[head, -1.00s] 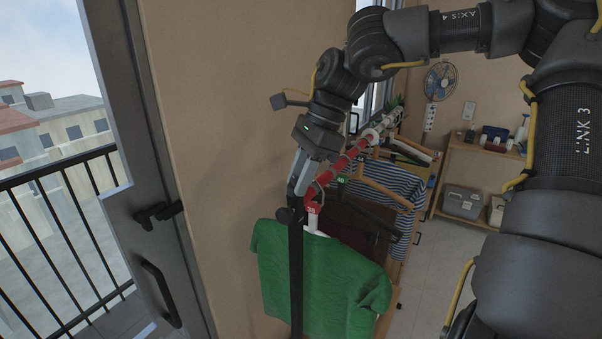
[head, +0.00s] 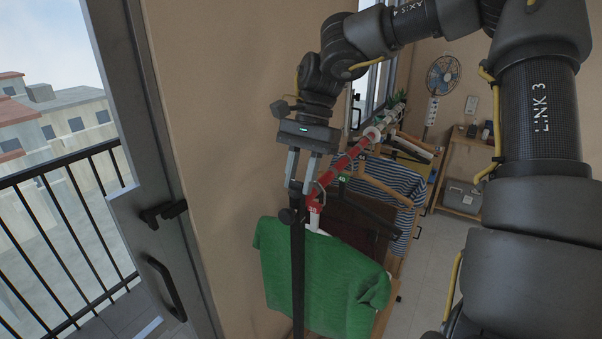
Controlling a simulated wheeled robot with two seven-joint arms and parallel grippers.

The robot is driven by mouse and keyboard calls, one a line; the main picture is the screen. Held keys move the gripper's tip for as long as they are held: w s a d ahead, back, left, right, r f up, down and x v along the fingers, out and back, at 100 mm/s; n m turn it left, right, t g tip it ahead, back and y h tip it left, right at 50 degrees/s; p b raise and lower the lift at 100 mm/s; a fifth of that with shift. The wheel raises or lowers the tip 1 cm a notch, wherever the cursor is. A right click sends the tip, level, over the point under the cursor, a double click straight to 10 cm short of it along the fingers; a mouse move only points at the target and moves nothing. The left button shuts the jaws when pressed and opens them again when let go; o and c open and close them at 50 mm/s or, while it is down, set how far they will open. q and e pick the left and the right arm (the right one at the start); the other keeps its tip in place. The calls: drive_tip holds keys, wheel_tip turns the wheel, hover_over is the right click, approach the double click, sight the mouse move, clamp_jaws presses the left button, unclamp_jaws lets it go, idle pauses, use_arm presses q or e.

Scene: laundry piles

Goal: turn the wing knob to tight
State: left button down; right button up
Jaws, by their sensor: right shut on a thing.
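The wing knob (head: 298,187) is a small dark piece at the top of the black upright post (head: 298,265) of the clothes rack. My right gripper (head: 300,184) comes down from above, with one finger on each side of the knob, and is shut on it. The fingers hide part of the knob, and I cannot read any tight mark. A round black knob (head: 287,216) sits lower on the post's left side. My left gripper is not in view.
A red rail (head: 340,166) runs back from the post. A green shirt (head: 320,275) hangs close by the post, with striped clothes (head: 398,182) behind. The beige wall (head: 215,130) is close on the left, beside a balcony door (head: 150,215). Floor shows at right.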

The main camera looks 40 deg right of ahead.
drive_tip(key=shift+f, duration=0.1)
idle(0.4)
drive_tip(key=o, duration=1)
drive_tip(key=shift+c, duration=0.2)
drive_tip(key=shift+w+d+r, duration=0.15)
drive_tip(key=shift+d+r, duration=0.05)
drive_tip(key=shift+r, duration=0.35)
drive_tip(key=p+v, duration=0.3)
drive_tip(key=v, duration=0.6)
drive_tip(key=shift+r+p, duration=0.35)
drive_tip(key=shift+p, duration=0.05)
